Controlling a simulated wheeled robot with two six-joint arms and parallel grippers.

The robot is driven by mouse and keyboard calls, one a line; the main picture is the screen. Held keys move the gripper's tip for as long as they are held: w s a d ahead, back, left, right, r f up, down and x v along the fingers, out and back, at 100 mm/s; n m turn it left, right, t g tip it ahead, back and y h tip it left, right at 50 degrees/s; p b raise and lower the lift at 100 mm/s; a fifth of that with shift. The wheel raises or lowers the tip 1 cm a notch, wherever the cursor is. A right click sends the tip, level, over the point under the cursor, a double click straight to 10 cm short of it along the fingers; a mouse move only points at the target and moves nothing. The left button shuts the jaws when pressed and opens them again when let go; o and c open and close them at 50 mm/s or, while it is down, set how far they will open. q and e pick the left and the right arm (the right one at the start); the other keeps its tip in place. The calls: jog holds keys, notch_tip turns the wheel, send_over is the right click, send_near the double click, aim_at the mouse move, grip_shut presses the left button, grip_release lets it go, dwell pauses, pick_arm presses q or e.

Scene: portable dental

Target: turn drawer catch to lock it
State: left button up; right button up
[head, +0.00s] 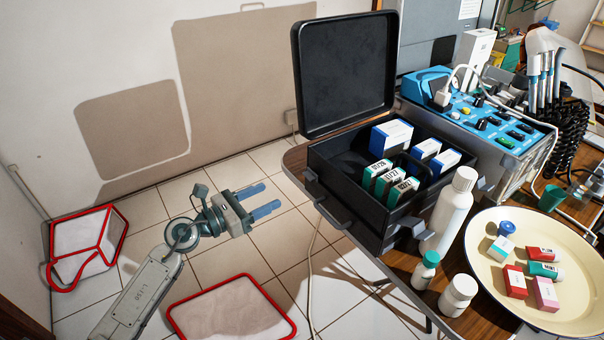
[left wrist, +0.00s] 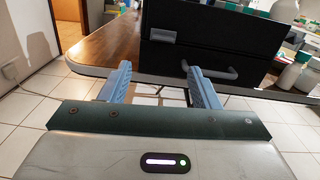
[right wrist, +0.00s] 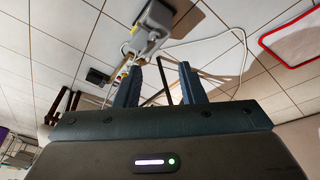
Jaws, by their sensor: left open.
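A black case (head: 343,205) with its lid (head: 343,70) raised stands at the table's edge. On its side wall are a handle (head: 331,214) and a small grey catch (head: 311,176). In the left wrist view, the catch (left wrist: 162,36) sits at the wall's upper left and the handle (left wrist: 220,73) lower right. My left gripper (head: 264,198) is open and empty, left of the case and apart from it. Its fingers also show in the left wrist view (left wrist: 160,78). My right gripper (right wrist: 162,72) shows only in its wrist view, with fingers apart and nothing between them.
Several boxes stand in the case. A white bottle (head: 452,208), smaller bottles and a cream tray (head: 482,262) with small items crowd the table to its right. A blue device (head: 480,115) stands behind. Red-rimmed containers (head: 232,308) sit on the floor below; free space lies left of the table.

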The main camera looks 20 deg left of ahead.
aim_at(306, 177)
pick_arm(q)
jog(key=shift+m, duration=0.4)
jog(key=x, duration=0.3)
jog(key=p+x, duration=0.1)
jog(key=x, duration=0.7)
jog(key=shift+s+d+r, duration=0.15)
jog(key=shift+r, duration=0.15)
pick_arm(e)
jog(key=x, duration=0.4)
jog(key=shift+s+f, duration=0.25)
jog(key=shift+s, duration=0.05)
pick_arm(q)
jog(key=c, duration=1)
jog(key=shift+p, duration=0.35)
pick_arm(e)
jog(key=shift+r, duration=0.1)
